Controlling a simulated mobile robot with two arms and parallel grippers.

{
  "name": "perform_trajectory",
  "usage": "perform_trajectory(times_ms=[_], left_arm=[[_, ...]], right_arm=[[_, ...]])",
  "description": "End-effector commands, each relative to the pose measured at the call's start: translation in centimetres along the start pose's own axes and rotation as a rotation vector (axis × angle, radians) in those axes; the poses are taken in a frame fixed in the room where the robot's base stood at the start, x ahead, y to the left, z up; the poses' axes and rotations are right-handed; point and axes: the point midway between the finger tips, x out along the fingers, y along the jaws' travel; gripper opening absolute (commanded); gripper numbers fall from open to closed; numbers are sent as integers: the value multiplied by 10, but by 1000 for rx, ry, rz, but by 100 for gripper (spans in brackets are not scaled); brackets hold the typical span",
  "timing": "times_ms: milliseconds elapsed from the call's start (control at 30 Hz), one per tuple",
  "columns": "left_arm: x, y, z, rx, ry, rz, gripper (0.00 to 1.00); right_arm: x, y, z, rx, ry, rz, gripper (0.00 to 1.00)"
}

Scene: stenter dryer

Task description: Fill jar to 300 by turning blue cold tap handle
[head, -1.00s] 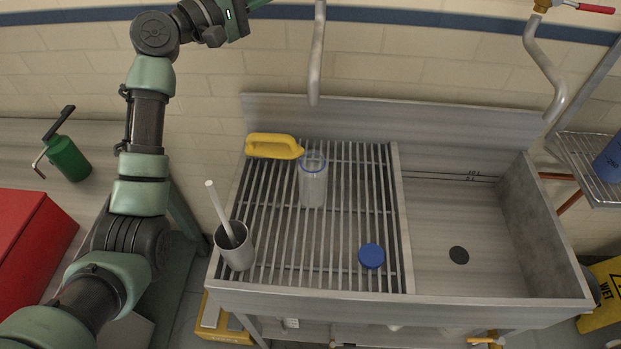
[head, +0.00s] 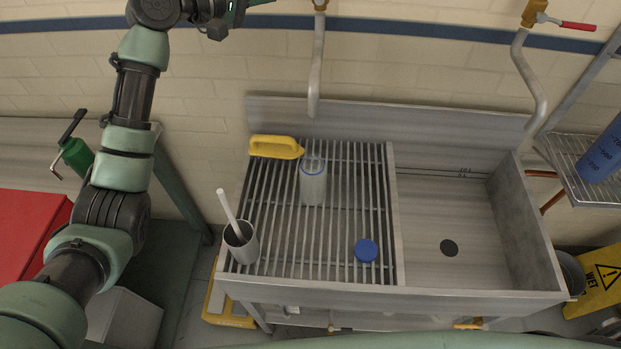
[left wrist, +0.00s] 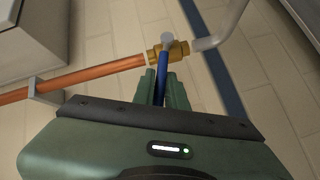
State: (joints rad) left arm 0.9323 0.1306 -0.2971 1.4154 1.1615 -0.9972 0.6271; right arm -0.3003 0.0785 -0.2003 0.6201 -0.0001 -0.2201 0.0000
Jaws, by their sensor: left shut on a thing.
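The blue cold tap handle (left wrist: 163,64) shows in the left wrist view, joined to a brass valve on a copper pipe. My left gripper (left wrist: 163,80) is shut on this handle, with one finger on each side. In the head view the left gripper is partly cut off by the top edge. The clear jar (head: 313,186) with a blue rim stands upright on the slatted rack, below the open end of the grey spout (head: 316,75). I cannot make out the water level or the marks on the jar. My right gripper is not in view.
The sink basin (head: 425,225) on the right is empty. A red-handled tap (head: 578,26) is at the upper right.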

Motion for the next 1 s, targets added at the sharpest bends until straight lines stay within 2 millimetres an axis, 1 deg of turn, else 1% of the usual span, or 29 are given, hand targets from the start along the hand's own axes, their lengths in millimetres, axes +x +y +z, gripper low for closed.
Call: perform_trajectory(times_ms=[200,400,500,633,1000], left_arm=[[2,15,-2,80,-26,-83,0],[4,24,-2,167,-51,-170,0],[6,27,-1,213,-65,-216,0],[7,27,0,245,-73,-248,0],[8,25,1,247,-73,-251,0]], right_arm=[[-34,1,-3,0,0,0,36],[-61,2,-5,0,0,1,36],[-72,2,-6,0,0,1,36],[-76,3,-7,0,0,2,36],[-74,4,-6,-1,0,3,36]])
